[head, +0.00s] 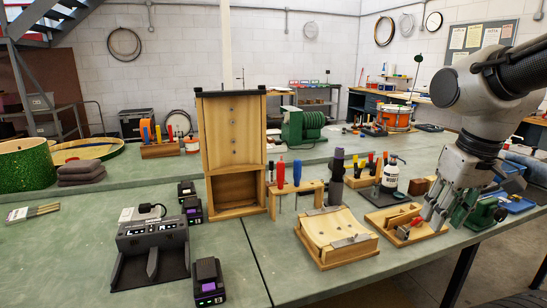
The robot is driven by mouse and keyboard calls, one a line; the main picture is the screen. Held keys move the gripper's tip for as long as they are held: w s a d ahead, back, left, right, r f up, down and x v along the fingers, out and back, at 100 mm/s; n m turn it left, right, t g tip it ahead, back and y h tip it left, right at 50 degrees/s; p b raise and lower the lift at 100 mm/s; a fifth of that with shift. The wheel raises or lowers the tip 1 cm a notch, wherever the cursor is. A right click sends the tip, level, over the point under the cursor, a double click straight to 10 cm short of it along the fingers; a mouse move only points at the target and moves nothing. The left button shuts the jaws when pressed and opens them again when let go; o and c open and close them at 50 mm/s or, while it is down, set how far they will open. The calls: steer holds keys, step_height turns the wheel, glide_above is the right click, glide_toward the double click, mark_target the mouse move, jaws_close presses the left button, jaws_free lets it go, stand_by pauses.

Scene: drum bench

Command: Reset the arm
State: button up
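My arm comes in from the upper right, and my gripper (446,220) points down over the right end of the bench. Its fingers look spread apart, with nothing visible held between them. The gripper is just right of a small wooden tray (387,219) that holds a block and a piece with red parts. The gripper covers part of the tray's right side. I cannot tell whether a fingertip touches the tray. A green tool (487,213) sits behind and to the right of the gripper.
A wooden cradle board (337,262) lies in front centre. A tall wooden case (226,130), a tool rack (300,187) and a white bottle (390,174) stand behind. Battery packs (209,284) and a dark charger (150,240) are left. A blue tray (515,204) is far right.

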steer(key=s+d+r+t, duration=0.1)
steer(key=s, duration=0.1)
steer(key=s+d+r+m+t, duration=0.1)
steer(key=d, duration=0.1)
steer(key=shift+s+d+r+m, duration=0.25)
steer(key=shift+s+r+m, duration=0.05)
steer(key=shift+s+r, duration=0.1)
stand_by(1.4)
